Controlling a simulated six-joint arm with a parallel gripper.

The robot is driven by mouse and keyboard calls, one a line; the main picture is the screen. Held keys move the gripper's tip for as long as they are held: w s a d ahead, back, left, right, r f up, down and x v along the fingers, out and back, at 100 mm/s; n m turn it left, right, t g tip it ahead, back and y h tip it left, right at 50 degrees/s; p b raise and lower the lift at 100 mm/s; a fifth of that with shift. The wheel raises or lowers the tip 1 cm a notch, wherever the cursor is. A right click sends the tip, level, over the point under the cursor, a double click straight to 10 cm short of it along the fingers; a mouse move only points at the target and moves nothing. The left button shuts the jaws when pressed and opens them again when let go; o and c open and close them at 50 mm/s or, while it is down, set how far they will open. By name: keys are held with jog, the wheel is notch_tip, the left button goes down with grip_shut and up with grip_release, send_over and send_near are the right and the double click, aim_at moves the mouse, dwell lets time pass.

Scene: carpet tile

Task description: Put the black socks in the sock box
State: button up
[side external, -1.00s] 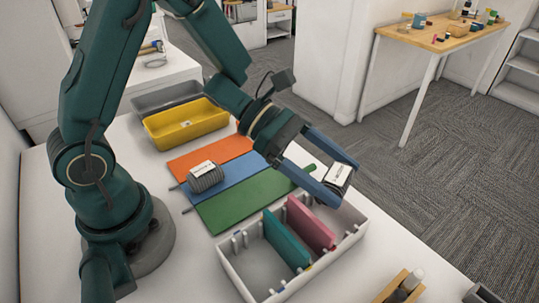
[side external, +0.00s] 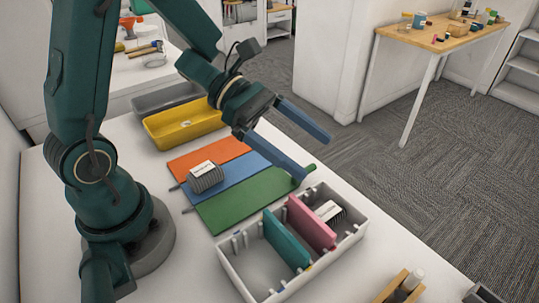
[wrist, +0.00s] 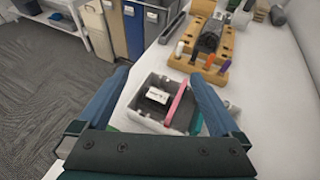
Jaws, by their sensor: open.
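The box (side external: 338,248) is a light grey open tray with a teal divider (side external: 286,243) and a pink divider (side external: 311,224). A dark sock bundle with a white label (side external: 329,211) lies in its far-right compartment, beyond the pink divider. In the wrist view this bundle (wrist: 157,96) sits inside the box, below and between my fingers. A grey ribbed sock bundle with a white band (side external: 204,177) lies on the blue mat. My gripper (side external: 314,156) is open and empty, raised above the far end of the box and clear of both bundles.
Orange (side external: 205,153), blue (side external: 231,182) and green (side external: 245,203) mats lie beside the box. A yellow bin (side external: 186,124) and a grey bin (side external: 166,97) stand behind them. A wooden holder (wrist: 203,45) stands on the table past the box.

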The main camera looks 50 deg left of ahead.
jog(key=w+a+r+n+t+y, duration=0.4)
jog(key=a+n+y, duration=0.3)
jog(key=n, duration=0.8)
jog(key=w+a+r+n+t+y, duration=0.2)
jog(key=a+r+n+t+y, duration=0.35)
jog(key=n, duration=0.85)
jog(key=s+d+f+n+g, duration=0.2)
jog(key=s+f+n+g, duration=0.1)
jog(key=s+n, duration=0.5)
jog(key=s+d+f+n+g, duration=0.2)
jog(key=s+f+n+g, duration=0.2)
jog(key=s+n, duration=0.5)
jog(key=n+g, duration=0.2)
jog(key=n, duration=0.1)
jog(key=shift+d+f, duration=0.2)
jog(key=shift+d, duration=0.15)
